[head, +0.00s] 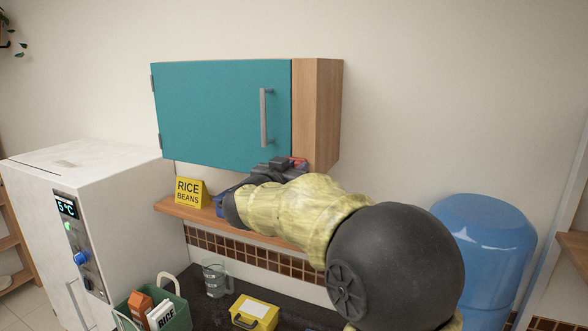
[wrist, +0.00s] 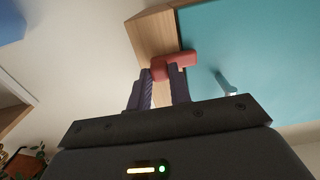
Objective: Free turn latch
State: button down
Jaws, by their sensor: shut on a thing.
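A red turn latch (wrist: 180,60) shows in the wrist view at the edge of the cabinet, where the wooden side panel (wrist: 152,40) meets the teal door (wrist: 245,50). One arm of the latch reaches across the door's edge. My gripper (wrist: 161,78) has its two dark fingers on either side of the latch's other arm and is shut on it. In the head view, my gripper (head: 272,168) is under the cabinet's lower right corner and hides most of the latch (head: 299,161). The teal door (head: 215,112) is closed, with a grey vertical handle (head: 263,118).
A wooden shelf (head: 180,208) with a yellow RICE BEANS sign (head: 188,192) is below the cabinet. A white fridge (head: 85,190) stands left. A glass jug (head: 215,280), green bin (head: 172,318) and yellow case (head: 254,312) are on the dark counter. A blue water bottle (head: 487,245) stands right.

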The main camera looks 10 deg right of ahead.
jog(key=shift+f, duration=0.1)
jog(key=m+b, duration=0.4)
jog(key=m, duration=0.2)
jog(key=m+b, duration=0.4)
jog(key=m, duration=0.2)
jog(key=m+b, duration=0.4)
jog(key=m, duration=0.1)
jog(key=shift+f+m, duration=0.25)
jog(key=shift+m, duration=0.15)
dwell(0.4)
jog(key=c, duration=1.4)
grip_release()
jog(key=shift+s, duration=0.1)
jog(key=shift+o, duration=0.6)
jog(key=shift+r, duration=0.15)
